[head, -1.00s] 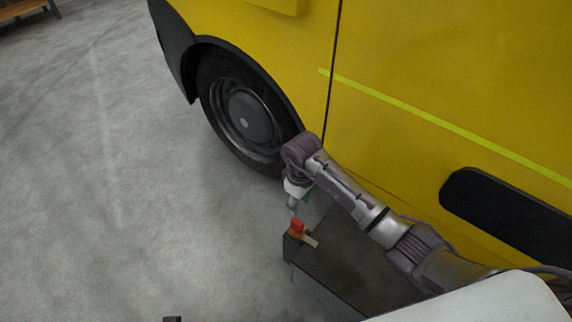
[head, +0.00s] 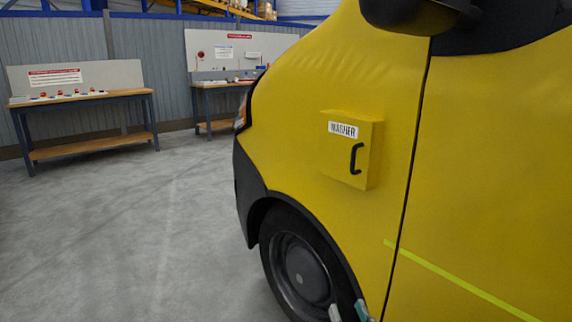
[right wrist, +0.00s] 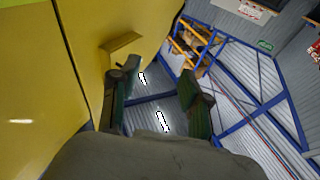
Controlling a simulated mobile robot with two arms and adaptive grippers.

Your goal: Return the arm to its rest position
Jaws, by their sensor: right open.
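My right gripper (head: 348,311) shows only by its fingertips at the bottom edge of the head view, in front of the yellow van's front wheel. In the right wrist view the right gripper (right wrist: 158,82) is open, with its two dark fingers apart and nothing between them. Most of the right arm is outside the head view. My left gripper is not in view.
The yellow van (head: 300,95) fills the right side, close to the right gripper. A yellow box labelled WASHER (head: 346,160), with a black handle, sticks out from it. Workbenches (head: 85,105) stand by the back wall. The floor (head: 120,240) at left is clear.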

